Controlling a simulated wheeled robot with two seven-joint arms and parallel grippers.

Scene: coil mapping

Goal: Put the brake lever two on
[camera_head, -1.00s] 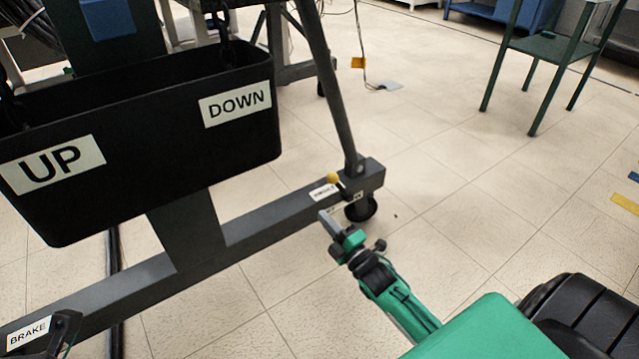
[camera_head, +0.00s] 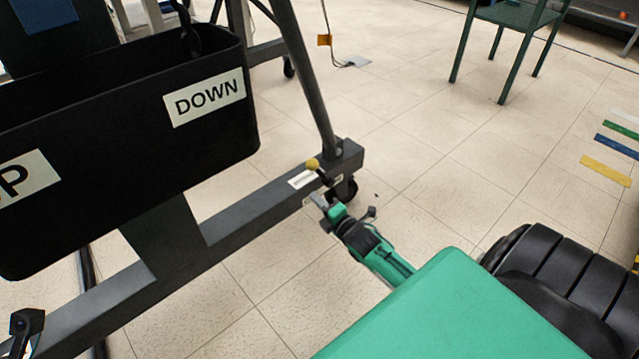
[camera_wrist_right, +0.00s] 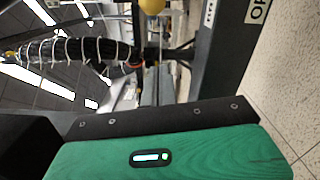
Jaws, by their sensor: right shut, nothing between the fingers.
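The brake lever with a yellow knob (camera_head: 313,163) and a short dark stem stands at the far right end of the grey frame's lower beam (camera_head: 262,193), tilted up to the left. My right gripper (camera_head: 317,199) is shut and empty, just below and in front of the lever; whether they touch cannot be told. In the right wrist view the yellow knob (camera_wrist_right: 152,5) is cut off by the top edge, beyond my green and black gripper body. A white label lies beside the lever, too small to read. My left gripper is not in view.
A black bin (camera_head: 130,150) with UP and DOWN labels hangs over the beam at left. A caster (camera_head: 344,190) sits under the beam end. Another black lever-like part (camera_head: 27,322) is at lower left.

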